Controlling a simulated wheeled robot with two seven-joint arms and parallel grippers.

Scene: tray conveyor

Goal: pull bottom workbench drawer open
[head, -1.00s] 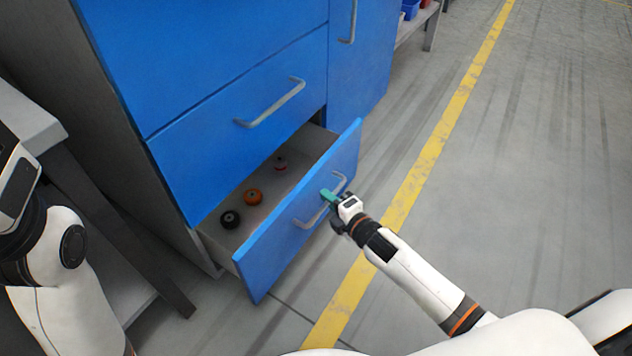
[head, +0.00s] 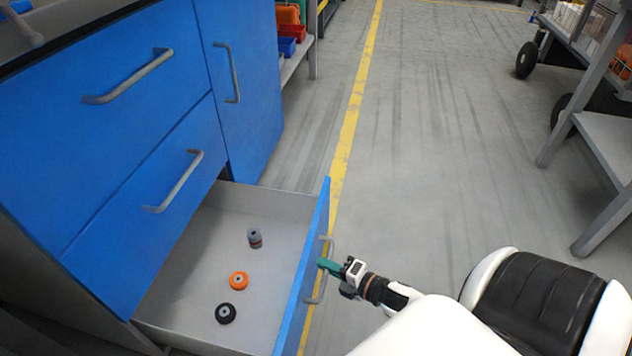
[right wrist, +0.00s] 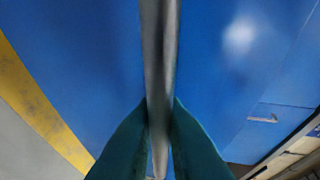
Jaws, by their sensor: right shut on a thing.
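The bottom workbench drawer (head: 272,197) is pulled well out of the blue workbench. Its blue front (head: 312,235) stands clear of the cabinet, with a grey bar handle (head: 313,299) on the outer face. My right gripper (head: 328,266) is shut on this handle. In the right wrist view, the green fingertips (right wrist: 160,130) close on both sides of the handle bar (right wrist: 158,60). Inside the drawer lie a black round part (head: 225,313), an orange round part (head: 239,281) and a grey part (head: 255,238). My left gripper is not in view.
A closed drawer (head: 150,215) sits above the open one, and a blue door (head: 245,110) is to its right. A shelf with bins (head: 290,30) stands behind. A wheeled cart (head: 600,140) is at the right. The floor with the yellow line (head: 350,125) is clear between.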

